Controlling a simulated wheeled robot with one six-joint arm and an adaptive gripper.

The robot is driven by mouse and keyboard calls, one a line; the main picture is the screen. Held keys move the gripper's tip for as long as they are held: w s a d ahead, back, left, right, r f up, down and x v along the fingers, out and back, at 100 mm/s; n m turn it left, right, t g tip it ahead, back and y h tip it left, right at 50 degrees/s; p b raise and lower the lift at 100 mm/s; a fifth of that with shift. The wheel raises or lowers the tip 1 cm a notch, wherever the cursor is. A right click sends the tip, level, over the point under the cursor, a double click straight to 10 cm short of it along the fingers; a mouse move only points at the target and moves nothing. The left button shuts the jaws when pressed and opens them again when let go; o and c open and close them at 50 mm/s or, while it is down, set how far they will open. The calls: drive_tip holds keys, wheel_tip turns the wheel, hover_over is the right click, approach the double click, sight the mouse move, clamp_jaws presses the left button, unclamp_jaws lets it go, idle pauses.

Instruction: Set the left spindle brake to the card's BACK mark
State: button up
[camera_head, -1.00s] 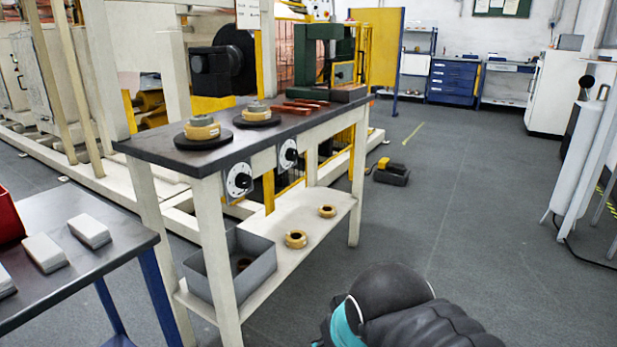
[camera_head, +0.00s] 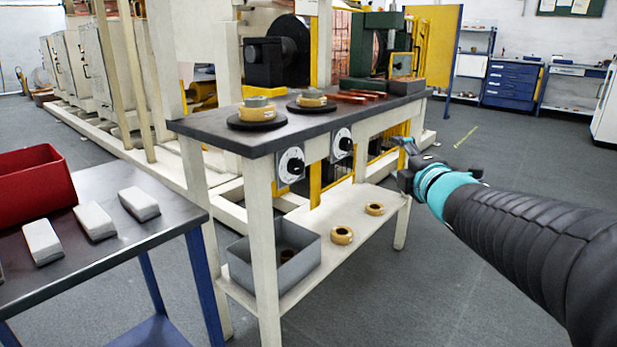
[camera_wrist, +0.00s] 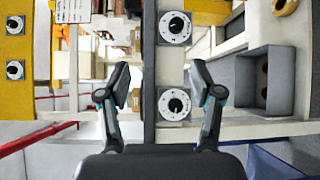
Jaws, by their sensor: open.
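The left spindle brake (camera_head: 291,165) is a white dial plate with a black knob on the bench's front rail, below the left spindle (camera_head: 257,122) with its tan spool. In the wrist view this dial (camera_wrist: 174,104) is the lower of the two right of the bench edge; its marks are too small to read. The right brake dial (camera_head: 342,145) is beside it. A white card (camera_wrist: 73,10) shows at the wrist view's top left, its writing unreadable. My gripper (camera_wrist: 160,82) is open and empty. In the head view my gripper (camera_head: 405,162) is right of both dials, apart from them.
A grey bin (camera_head: 275,255) and two tan rings (camera_head: 342,236) are on the lower shelf. Copper-coloured bars (camera_head: 358,96) lie on the bench top. A dark side table (camera_head: 100,270) with white blocks and a red bin (camera_head: 32,185) stands at left. Floor right of the bench is clear.

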drive_tip(key=w+a+f+n+g+y+b, duration=0.1)
drive_tip(key=w+a+f+n+y, duration=0.1)
drive_tip(key=a+n+y, duration=0.45)
drive_tip(key=n+g+y+b, duration=0.1)
drive_tip(key=n+g+y, duration=0.45)
drive_tip(key=n, duration=0.55)
approach(300, 169)
drive_tip(key=shift+g+h, duration=0.3)
drive_tip(key=shift+g, duration=0.05)
drive_tip(key=x, duration=0.6)
drive_tip(key=r+x, duration=0.1)
drive_tip(key=x, duration=0.2)
drive_tip(key=shift+w, duration=0.1)
drive_tip(key=shift+c, duration=0.2)
drive_tip(key=c, duration=1.1)
